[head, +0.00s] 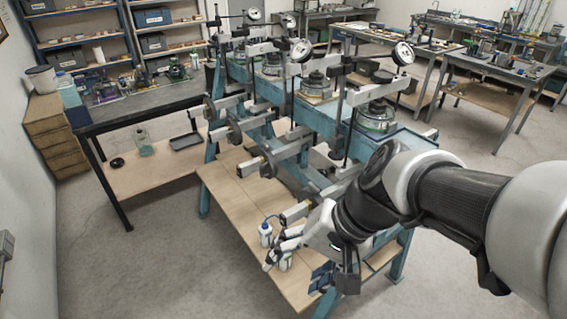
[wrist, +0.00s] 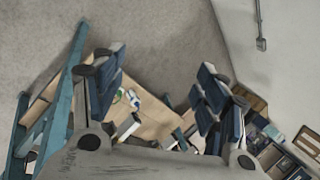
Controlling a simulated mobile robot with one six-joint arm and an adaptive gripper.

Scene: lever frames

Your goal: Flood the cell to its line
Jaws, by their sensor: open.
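Several round cells with glass sides stand in a row along the teal lever frame; the nearest cell (head: 376,118) is at the right end, under a dial gauge (head: 403,53). The water level and line in it are too small to read. A white wash bottle (head: 265,234) with a blue cap and tube stands on the wooden lower shelf (head: 240,215). Another white bottle (head: 285,261) shows partly behind my gripper (head: 297,266). In the wrist view my gripper (wrist: 158,90) is open, its blue pads wide apart, with a small white-and-blue bottle (wrist: 133,98) farther off between them.
Grey lever arms (head: 275,160) jut out over the wooden shelf, close to my arm. A dark bench (head: 150,105) with bottles and a tray beneath stands at the left. Shelving stands behind it, and further benches (head: 490,65) at the back right. The floor at front left is clear.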

